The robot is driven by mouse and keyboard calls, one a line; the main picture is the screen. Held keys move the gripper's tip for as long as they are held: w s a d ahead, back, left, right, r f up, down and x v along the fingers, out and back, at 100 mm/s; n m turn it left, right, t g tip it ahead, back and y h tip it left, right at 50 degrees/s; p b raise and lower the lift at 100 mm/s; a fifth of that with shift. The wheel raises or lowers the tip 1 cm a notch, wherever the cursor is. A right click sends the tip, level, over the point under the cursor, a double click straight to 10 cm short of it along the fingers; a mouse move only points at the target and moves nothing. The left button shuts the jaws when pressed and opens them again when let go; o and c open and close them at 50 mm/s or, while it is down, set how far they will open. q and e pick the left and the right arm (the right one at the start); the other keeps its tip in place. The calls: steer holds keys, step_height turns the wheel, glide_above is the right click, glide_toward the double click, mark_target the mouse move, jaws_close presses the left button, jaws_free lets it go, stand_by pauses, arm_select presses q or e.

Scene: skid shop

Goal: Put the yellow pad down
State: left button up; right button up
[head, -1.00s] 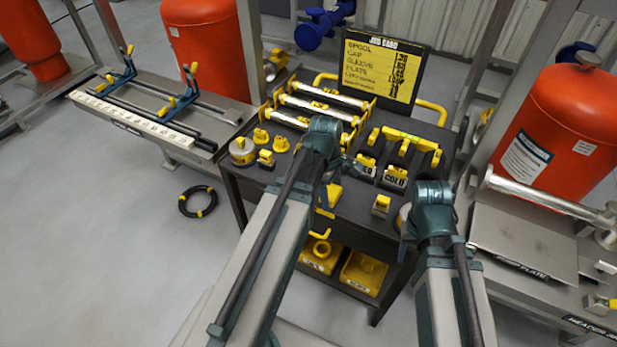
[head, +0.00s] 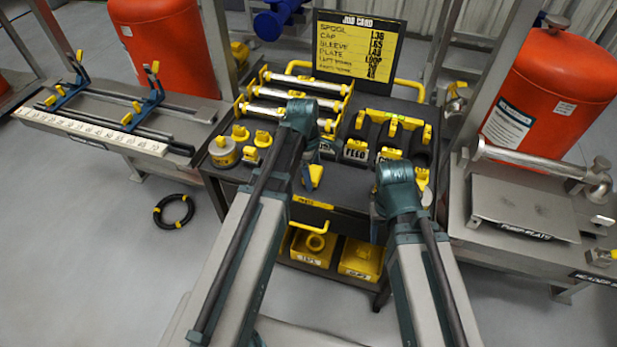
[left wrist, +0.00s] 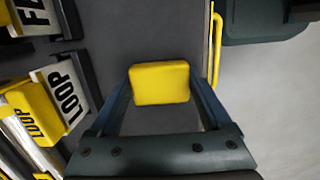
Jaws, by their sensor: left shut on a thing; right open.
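The yellow pad (left wrist: 160,83) is a rounded yellow block between the fingers of my left gripper (left wrist: 163,100) in the left wrist view. The gripper is shut on it. In the head view the pad (head: 315,174) shows below my left wrist, over the front middle of the dark cart top (head: 345,190). I cannot tell whether it touches the surface. My right gripper (head: 378,228) is at the cart's front right edge, mostly hidden by its own wrist; it is open.
Blocks labelled LOOP (left wrist: 68,92) and FEED (head: 355,150) stand near the pad. Silver spools (head: 295,105) lie at the back left, a yellow bracket (head: 393,125) at the back right. A yellow handle (head: 308,228) juts from the cart's front. Bare dark surface surrounds the pad.

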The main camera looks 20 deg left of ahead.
arm_select(q)
steer(key=shift+d, duration=0.1)
steer(key=shift+f, duration=0.15)
steer(key=o, duration=1.1)
